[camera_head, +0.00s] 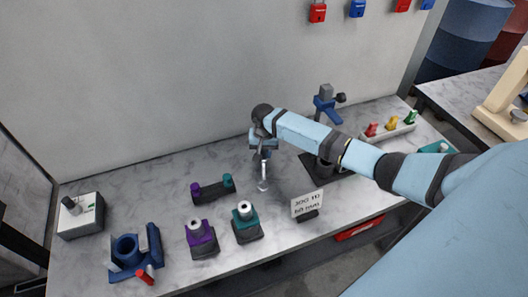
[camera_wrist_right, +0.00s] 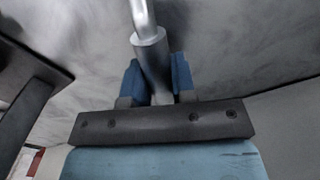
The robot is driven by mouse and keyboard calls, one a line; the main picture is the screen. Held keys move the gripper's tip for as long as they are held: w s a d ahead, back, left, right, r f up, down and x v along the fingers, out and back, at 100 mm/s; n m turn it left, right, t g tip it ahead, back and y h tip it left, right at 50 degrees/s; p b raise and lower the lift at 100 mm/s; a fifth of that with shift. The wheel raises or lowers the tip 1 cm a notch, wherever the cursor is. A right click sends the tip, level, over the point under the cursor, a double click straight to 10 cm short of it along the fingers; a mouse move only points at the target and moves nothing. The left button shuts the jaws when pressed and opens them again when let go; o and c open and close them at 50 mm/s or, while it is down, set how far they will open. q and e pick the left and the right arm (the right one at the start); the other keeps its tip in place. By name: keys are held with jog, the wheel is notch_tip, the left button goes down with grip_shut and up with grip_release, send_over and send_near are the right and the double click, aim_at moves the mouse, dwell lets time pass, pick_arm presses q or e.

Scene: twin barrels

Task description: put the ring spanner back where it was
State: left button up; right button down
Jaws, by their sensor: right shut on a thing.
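The ring spanner (camera_head: 263,178) is a grey metal tool. It hangs down from my right gripper (camera_head: 264,146), its ring end low and close to the marble bench top. In the right wrist view, the spanner's metal shaft (camera_wrist_right: 148,38) runs up from between the two blue fingers of my right gripper (camera_wrist_right: 159,82), which are shut on it. I cannot tell whether the lower end touches the bench. My left gripper is not in view.
A dark two-post holder with purple and teal tops (camera_head: 213,190) stands left of the spanner. Purple (camera_head: 202,238) and teal (camera_head: 246,222) fixtures stand in front. A sign (camera_head: 308,205) stands to the right. A blue fixture (camera_head: 136,252) is at front left.

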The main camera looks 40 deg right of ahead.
jog(key=shift+f, duration=0.15)
jog(key=c, duration=0.9)
grip_release()
jog(key=shift+c, duration=0.2)
notch_tip(320, 180, up, 12)
